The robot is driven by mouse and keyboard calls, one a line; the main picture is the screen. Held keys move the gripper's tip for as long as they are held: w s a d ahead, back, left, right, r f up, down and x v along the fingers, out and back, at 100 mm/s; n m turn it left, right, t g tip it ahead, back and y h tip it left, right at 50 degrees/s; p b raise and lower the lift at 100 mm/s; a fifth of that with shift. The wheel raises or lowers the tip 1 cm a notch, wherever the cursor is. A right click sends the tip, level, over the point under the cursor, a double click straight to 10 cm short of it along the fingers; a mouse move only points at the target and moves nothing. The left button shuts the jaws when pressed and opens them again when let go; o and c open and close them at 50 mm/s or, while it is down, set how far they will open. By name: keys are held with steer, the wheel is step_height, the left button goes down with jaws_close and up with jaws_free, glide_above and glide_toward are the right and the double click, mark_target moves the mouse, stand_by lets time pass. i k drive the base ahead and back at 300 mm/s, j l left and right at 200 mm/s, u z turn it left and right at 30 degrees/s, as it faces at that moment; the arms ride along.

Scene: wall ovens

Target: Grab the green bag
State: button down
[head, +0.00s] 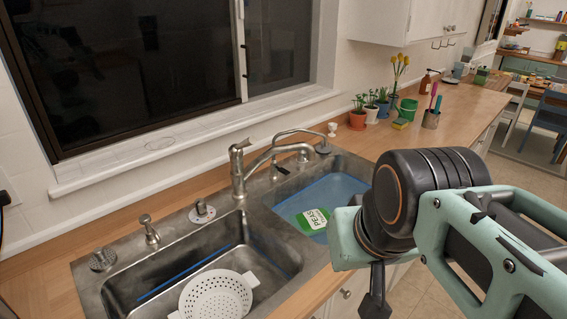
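The green bag (314,219) lies in the right basin of the sink, near its front edge. It is green with a white label that seems to read "PEAS". My arm hides part of the area just right of it. My gripper (376,304) hangs down in front of the counter edge, right of and nearer than the bag, and apart from it in the picture. I see it as a dark shape partly cut off by the bottom edge. Its fingers cannot be told apart.
The right basin (335,192) looks filled with blue water. A faucet (240,178) stands behind the divider. The left basin holds a white colander (215,298) and a blue stick. Potted plants (358,113), a green bucket (407,108) and a utensil cup (431,118) stand on the counter further back.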

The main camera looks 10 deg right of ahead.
mark_target(311, 222)
steer(key=i+l+u, duration=0.15)
steer(key=l, duration=0.2)
steer(key=i+l+u, duration=0.1)
steer(key=l, duration=0.25)
steer(key=i+l+u, duration=0.15)
steer(key=l, duration=0.25)
steer(key=i+l+u, duration=0.1)
steer(key=l, duration=0.3)
steer(key=i+l+u, duration=0.15)
steer(key=l, duration=0.25)
steer(key=i+l+u, duration=0.15)
steer(key=l, duration=0.3)
steer(key=l+u, duration=0.2)
steer(key=l, duration=1.25)
steer(key=i+j+u, duration=0.1)
steer(key=j, duration=0.2)
